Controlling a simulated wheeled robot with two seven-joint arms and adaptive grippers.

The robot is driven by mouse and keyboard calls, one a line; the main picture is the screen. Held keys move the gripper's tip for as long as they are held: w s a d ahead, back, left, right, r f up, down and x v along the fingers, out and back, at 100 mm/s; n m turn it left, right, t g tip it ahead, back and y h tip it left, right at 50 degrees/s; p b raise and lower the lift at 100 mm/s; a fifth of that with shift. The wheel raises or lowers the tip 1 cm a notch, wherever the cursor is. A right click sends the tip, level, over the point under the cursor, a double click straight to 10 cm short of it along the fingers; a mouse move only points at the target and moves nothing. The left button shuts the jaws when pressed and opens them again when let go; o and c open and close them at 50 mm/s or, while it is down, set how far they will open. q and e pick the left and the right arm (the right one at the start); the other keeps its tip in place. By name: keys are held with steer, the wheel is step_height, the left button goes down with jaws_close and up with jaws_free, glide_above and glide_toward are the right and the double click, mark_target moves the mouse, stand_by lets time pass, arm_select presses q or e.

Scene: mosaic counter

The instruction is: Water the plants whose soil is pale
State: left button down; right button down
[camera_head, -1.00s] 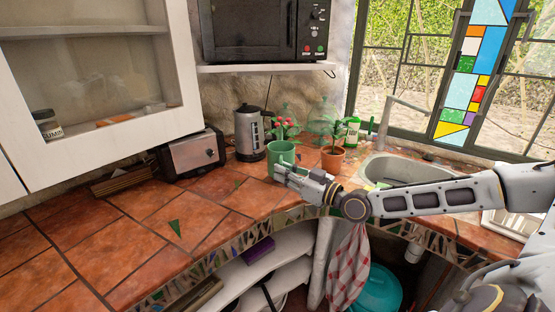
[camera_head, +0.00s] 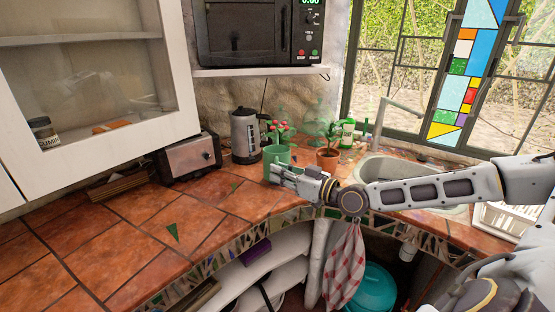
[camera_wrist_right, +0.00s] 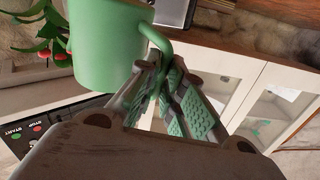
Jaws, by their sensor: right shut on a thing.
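I cannot tell whether the mug touches the counter. A plant with red blooms (camera_head: 279,128) is behind the mug, its pot hidden. A leafy plant (camera_head: 335,131) in an orange pot (camera_head: 328,159) is to the right. I cannot make out the soil colours. My left gripper is out of view.
A kettle (camera_head: 245,135) and a toaster (camera_head: 188,158) stand left of the plants. A green bottle (camera_head: 347,132) and the sink (camera_head: 400,170) are at the right.

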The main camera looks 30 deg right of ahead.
mark_target(288, 160)
steer(key=shift+w+d+r, duration=0.1)
steer(key=shift+w+d, duration=0.3)
steer(key=shift+w, duration=0.25)
steer(key=shift+w+d+r, duration=0.1)
steer(key=shift+w+d, duration=0.3)
steer(key=shift+w, duration=0.2)
steer(key=shift+w+d, duration=0.4)
steer(key=shift+w, duration=0.2)
steer(key=shift+w+d, duration=0.35)
steer(key=shift+w, duration=0.25)
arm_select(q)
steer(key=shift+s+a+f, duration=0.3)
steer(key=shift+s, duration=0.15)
arm_select(e)
steer(key=shift+w+d, duration=0.45)
steer(key=shift+w, duration=0.2)
steer(key=shift+w+d, duration=0.4)
steer(key=shift+w, duration=0.2)
